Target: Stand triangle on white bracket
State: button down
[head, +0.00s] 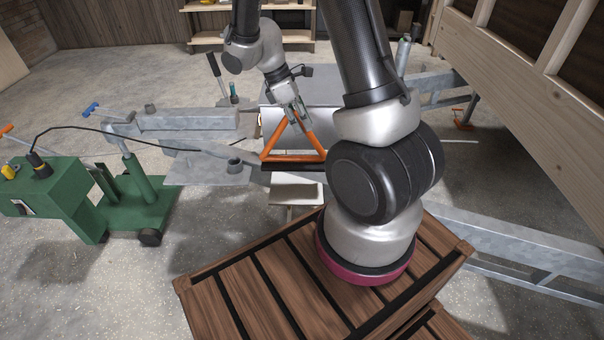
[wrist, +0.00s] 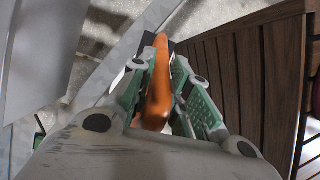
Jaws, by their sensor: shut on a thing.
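In the wrist view, the triangle (wrist: 158,80) shows edge-on as an orange bar between the green-padded fingers of my gripper (wrist: 160,95). A white bracket (head: 297,190) lies just below the triangle's base in the head view. I cannot tell whether the base touches it. In the wrist view the bracket is mostly hidden behind the triangle and fingers.
A grey galvanized trailer frame (head: 190,122) runs across behind and beside the triangle. A green wheeled machine (head: 85,200) with a black cable stands at left. A slatted wooden crate top (head: 260,270) lies under my arm. A wooden wall (head: 530,80) is at right.

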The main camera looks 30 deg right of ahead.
notch_tip(320, 180, down, 10)
jog(key=shift+d+r, duration=0.1)
jog(key=shift+r, duration=0.05)
dwell(0.4)
jog(key=shift+f, duration=0.35)
jog(key=c, duration=1.3)
grip_release()
jog(key=shift+f, duration=0.1)
jog(key=shift+c, duration=0.2)
